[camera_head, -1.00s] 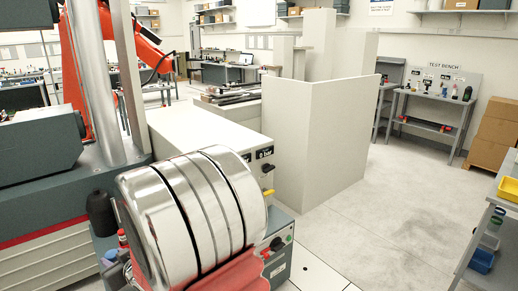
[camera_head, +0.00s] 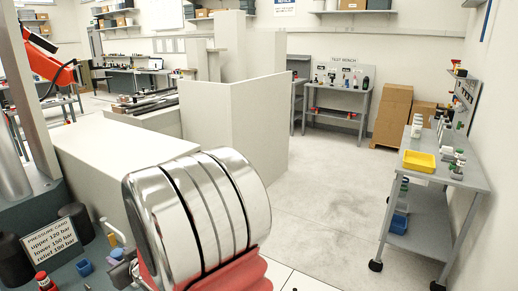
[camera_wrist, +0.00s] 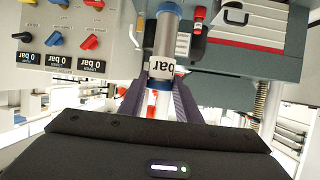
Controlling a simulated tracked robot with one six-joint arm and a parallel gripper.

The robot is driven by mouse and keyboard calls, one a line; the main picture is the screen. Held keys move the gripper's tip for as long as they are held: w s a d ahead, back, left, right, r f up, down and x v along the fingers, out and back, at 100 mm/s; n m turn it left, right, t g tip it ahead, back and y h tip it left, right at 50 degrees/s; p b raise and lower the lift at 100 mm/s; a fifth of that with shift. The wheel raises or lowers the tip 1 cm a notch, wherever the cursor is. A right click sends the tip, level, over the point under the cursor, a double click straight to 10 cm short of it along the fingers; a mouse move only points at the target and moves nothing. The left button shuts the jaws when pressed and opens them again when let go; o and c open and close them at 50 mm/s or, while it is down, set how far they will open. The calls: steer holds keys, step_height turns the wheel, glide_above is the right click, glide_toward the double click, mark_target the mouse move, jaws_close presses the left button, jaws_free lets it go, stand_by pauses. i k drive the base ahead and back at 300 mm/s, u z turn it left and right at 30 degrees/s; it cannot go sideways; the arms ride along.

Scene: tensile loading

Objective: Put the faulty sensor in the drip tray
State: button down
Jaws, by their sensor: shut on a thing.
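My gripper (camera_wrist: 158,98) shows in the wrist view with its dark fingers on either side of a silver cylindrical sensor (camera_wrist: 165,40). In the head view a shallow yellow tray (camera_head: 419,161), probably the drip tray, sits on a grey cart at the right, far from my arm. My gripper and the sensor do not show in the head view.
The grey cart (camera_head: 452,174) also carries several bottles and small parts. White partition walls (camera_head: 235,110) stand ahead, with open floor (camera_head: 325,205) between them and the cart. A panel with coloured knobs (camera_wrist: 70,35) is at upper left in the wrist view. A pressure card (camera_head: 50,237) stands at lower left.

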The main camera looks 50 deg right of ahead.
mark_target(418, 161)
steer(key=z, duration=0.4)
steer(key=i, duration=0.25)
steer(key=z, duration=2.65)
steer(key=i, duration=1.6)
steer(key=z, duration=0.1)
